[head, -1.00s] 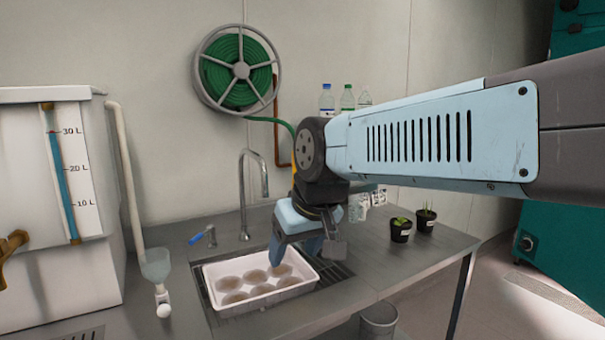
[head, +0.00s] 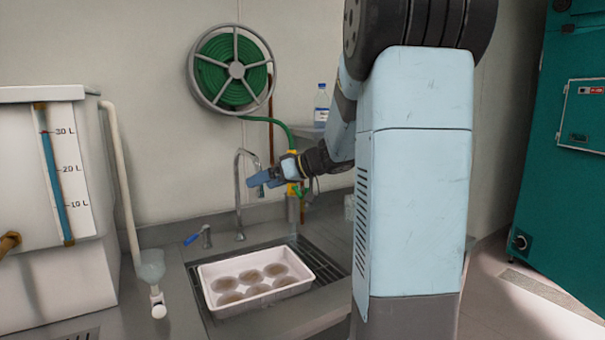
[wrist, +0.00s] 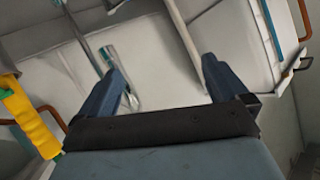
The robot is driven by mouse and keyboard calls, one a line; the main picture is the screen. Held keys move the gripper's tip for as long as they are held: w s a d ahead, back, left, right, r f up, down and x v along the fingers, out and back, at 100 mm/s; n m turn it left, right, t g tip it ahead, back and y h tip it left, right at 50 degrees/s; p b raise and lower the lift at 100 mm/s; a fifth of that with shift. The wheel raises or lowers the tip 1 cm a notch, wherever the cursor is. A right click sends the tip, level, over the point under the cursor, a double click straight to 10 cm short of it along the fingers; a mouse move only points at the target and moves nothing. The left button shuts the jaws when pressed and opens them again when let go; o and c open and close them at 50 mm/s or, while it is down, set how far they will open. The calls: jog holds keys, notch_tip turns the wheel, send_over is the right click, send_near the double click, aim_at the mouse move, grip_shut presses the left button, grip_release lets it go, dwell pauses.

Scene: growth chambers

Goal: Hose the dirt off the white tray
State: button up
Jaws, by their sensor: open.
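The white tray (head: 262,302) rests over the sink grating in the head view. Several round brown dirt patches (head: 250,277) lie in it. The green hose (head: 272,121) runs from the wall reel (head: 236,70) down to a yellow and green nozzle (head: 293,172) hanging by the wall. My gripper (head: 262,181) is open and empty, in front of the wall near the tap, its fingers pointing left. The nozzle is just behind and beside it, partly covered by my wrist. In the wrist view, yellow (wrist: 30,118) shows left of my open fingers (wrist: 164,88), outside them.
A curved tap (head: 238,195) stands behind the tray, with a blue-handled valve (head: 197,235) to its left. A white water tank (head: 60,180) with a funnel pipe (head: 152,268) fills the left. A bottle (head: 321,105) stands on a shelf. My arm hides the bench's right side.

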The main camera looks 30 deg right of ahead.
jog(key=w+d+f+t+h, duration=0.1)
jog(key=w+d+t, duration=0.35)
jog(key=d, duration=0.55)
jog(key=w+d+f+t+h, duration=0.1)
jog(key=w+d+t+h, duration=0.15)
jog(key=w+d, duration=0.6)
jog(key=shift+m+y, duration=0.4)
jog(key=shift+y, duration=0.05)
jog(key=shift+w+d+x, duration=0.1)
jog(key=shift+d+x, duration=0.05)
jog(key=shift+x, duration=0.9)
jog(key=shift+w+d+x, duration=0.1)
jog(key=shift+d+x, duration=0.1)
jog(key=shift+x, duration=0.85)
jog(key=shift+d+x, duration=0.15)
jog(key=shift+x, duration=0.9)
jog(key=c, duration=1.8)
jog(key=shift+c, duration=0.2)
jog(key=shift+r, duration=0.1)
